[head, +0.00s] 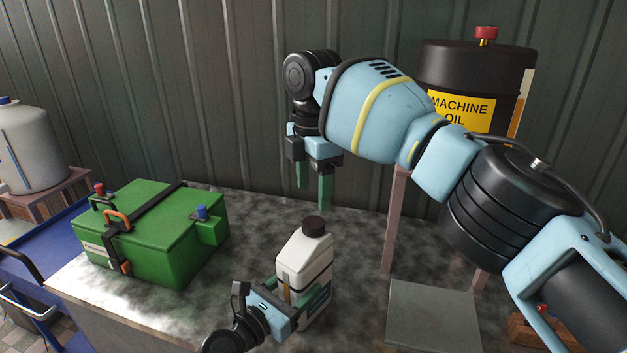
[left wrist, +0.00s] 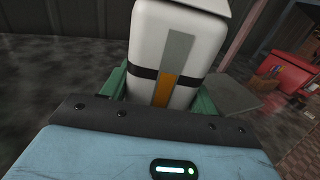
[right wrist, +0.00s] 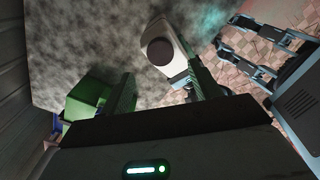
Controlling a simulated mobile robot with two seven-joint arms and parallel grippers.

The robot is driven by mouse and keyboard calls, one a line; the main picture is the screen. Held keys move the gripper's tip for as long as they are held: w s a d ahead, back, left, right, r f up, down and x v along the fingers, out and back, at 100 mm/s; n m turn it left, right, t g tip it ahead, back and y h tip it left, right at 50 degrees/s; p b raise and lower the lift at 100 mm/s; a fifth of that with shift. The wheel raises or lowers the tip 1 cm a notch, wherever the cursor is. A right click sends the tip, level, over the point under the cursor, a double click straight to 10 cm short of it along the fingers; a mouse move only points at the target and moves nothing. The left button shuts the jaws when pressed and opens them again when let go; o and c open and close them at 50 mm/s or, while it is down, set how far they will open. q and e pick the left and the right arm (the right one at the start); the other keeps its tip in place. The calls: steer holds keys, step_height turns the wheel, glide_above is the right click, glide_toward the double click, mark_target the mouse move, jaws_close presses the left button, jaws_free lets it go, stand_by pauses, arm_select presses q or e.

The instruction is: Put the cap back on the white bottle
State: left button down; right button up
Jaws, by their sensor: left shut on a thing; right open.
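The white bottle (head: 303,264) stands upright on the mottled grey table, with a dark brown cap (head: 313,226) on top of its neck. How tightly the cap is seated cannot be told. My left gripper (head: 289,309) is shut on the bottle's body from the near side; the left wrist view shows the bottle (left wrist: 178,45) between its green fingers. My right gripper (head: 313,190) is open and empty, fingers down, above and behind the bottle. In the right wrist view the cap (right wrist: 160,52) lies beyond the fingers, apart from them.
A green box (head: 150,235) with a black strap stands left on the table (head: 235,275). A grey square plate (head: 430,315) lies to the right. A black machine oil drum (head: 455,75) stands at the back right. The corrugated wall (head: 230,90) is close behind.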

mark_target(313, 222)
step_height(313, 222, down, 7)
steer(key=shift+f, duration=0.15)
stand_by(0.4)
steer(key=c, duration=1)
steer(key=shift+c, duration=0.3)
